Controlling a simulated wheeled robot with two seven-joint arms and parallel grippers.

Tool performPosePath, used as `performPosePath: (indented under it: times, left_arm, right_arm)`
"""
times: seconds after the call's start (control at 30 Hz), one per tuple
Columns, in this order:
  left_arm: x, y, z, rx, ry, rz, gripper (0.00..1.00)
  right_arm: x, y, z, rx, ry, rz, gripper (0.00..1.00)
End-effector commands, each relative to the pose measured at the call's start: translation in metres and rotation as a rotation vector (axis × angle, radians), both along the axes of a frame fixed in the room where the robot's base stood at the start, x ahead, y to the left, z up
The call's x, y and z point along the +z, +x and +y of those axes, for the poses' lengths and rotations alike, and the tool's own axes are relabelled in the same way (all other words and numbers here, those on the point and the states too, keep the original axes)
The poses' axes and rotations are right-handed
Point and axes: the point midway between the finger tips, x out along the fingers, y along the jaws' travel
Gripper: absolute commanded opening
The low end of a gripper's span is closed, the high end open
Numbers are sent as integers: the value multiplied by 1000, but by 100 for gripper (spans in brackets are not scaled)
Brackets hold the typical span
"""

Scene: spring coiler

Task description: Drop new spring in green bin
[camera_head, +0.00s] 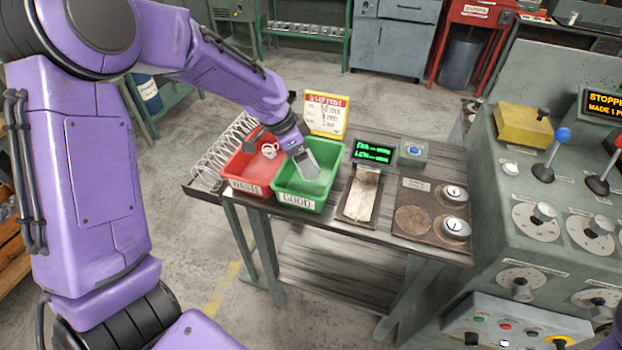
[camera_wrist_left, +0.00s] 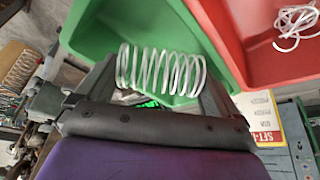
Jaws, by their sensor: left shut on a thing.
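My left gripper (camera_head: 308,168) reaches over the green bin (camera_head: 299,202), which is labelled GOOD and stands on the bench. In the left wrist view the gripper (camera_wrist_left: 160,85) is shut on a pale coiled spring (camera_wrist_left: 160,70), held lengthwise between its fingers. The green bin (camera_wrist_left: 100,30) opens behind the spring in that view. In the head view the spring is hidden by the gripper or too small to make out. My right gripper is not in view.
A red bin (camera_head: 250,187) labelled WASTE stands left of the green one, with tangled wire (camera_head: 269,150) in it. A sign (camera_head: 326,114) stands behind. A scale display (camera_head: 373,152) and a metal tray (camera_head: 361,196) are to the right. A rack of springs (camera_head: 222,150) is at the left.

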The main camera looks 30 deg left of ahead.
Motion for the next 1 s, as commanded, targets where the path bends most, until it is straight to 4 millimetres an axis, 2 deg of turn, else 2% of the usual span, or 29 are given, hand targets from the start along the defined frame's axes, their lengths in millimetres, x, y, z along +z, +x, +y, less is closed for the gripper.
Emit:
performPosePath:
  times: [0.33,0.47,0.67,0.73,0.83,1.0]
  left_arm:
    - [6,-1,1,1,0,-3,100]
    - [28,-7,9,1,1,-6,100]
    - [72,-20,22,1,1,-6,100]
    - [90,-24,25,1,2,0,100]
    - [98,-27,29,1,1,0,100]
    - [99,-29,30,0,1,-1,100]
  right_arm:
    - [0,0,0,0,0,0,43]
    - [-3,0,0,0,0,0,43]
    - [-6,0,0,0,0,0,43]
    - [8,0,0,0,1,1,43]
    - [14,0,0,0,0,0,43]
    - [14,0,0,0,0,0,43]
